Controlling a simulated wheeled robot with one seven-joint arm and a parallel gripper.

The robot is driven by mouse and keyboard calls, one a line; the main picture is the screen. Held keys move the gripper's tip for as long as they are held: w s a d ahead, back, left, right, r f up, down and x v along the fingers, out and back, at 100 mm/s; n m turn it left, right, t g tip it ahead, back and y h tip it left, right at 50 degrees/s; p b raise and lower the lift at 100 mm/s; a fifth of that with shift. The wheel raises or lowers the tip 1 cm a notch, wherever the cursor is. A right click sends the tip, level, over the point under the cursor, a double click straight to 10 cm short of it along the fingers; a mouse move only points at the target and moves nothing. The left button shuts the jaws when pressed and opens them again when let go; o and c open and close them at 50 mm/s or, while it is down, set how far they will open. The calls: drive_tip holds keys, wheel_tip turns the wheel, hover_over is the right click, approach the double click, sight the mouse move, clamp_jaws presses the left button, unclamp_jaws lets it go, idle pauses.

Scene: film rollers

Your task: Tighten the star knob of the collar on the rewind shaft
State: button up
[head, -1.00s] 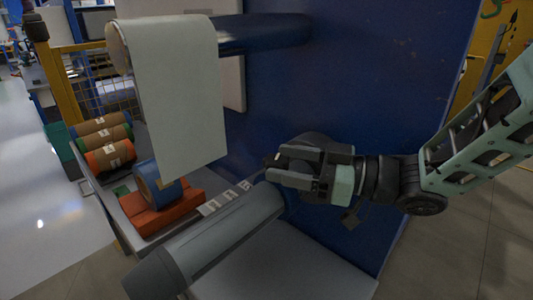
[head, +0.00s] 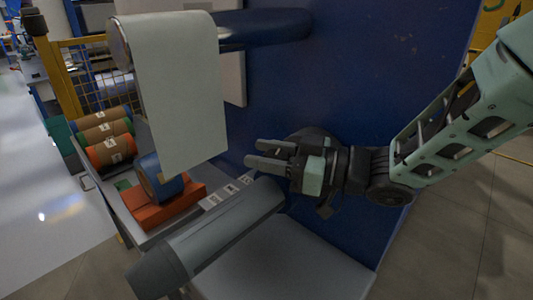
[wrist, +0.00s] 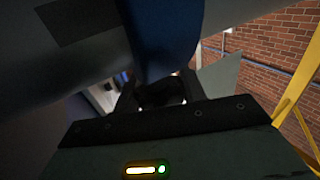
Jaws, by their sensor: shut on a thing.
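The grey rewind shaft (head: 225,235) runs from the blue machine panel toward the lower left and ends in a darker grey section. My gripper (head: 264,155) is beside the shaft's panel end, with its fingers pointing left. In the wrist view, the fingers (wrist: 162,98) are around a small dark lump, which seems to be the star knob (wrist: 165,88); its arms cannot be made out. The gripper is shut on it. A dark round part (head: 318,137) shows behind the gripper at the panel. The collar cannot be clearly told apart from it.
A white web hangs from an upper roller (head: 185,90) left of the gripper. The blue panel (head: 350,80) stands close behind. A grey surface (head: 290,265) lies below.

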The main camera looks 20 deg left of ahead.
drive_tip(key=m+t+b, duration=0.1)
drive_tip(key=t, duration=0.1)
drive_tip(key=m+t+b, duration=0.1)
drive_tip(key=t+b, duration=0.1)
drive_tip(key=shift+w+f+m, duration=0.15)
drive_tip(key=shift+w+m, duration=0.05)
drive_tip(key=shift+m, duration=0.2)
drive_tip(key=shift+w+r+m+t+h+b, duration=0.1)
drive_tip(key=shift+m+t+h+b, duration=0.25)
drive_tip(key=shift+t+b, duration=0.3)
drive_tip(key=shift+w+r+m+t+h+b, duration=0.15)
drive_tip(key=shift+m+t+b, duration=0.3)
drive_tip(key=shift+t, duration=0.3)
drive_tip(key=o, duration=1)
drive_tip(key=shift+s+d+f, duration=0.1)
drive_tip(key=shift+d, duration=0.05)
drive_tip(key=b+v, duration=0.7)
drive_tip(key=v, duration=1)
drive_tip(key=shift+s+d+b, duration=0.1)
drive_tip(key=shift+s+b, duration=0.05)
drive_tip(key=shift+b, duration=0.25)
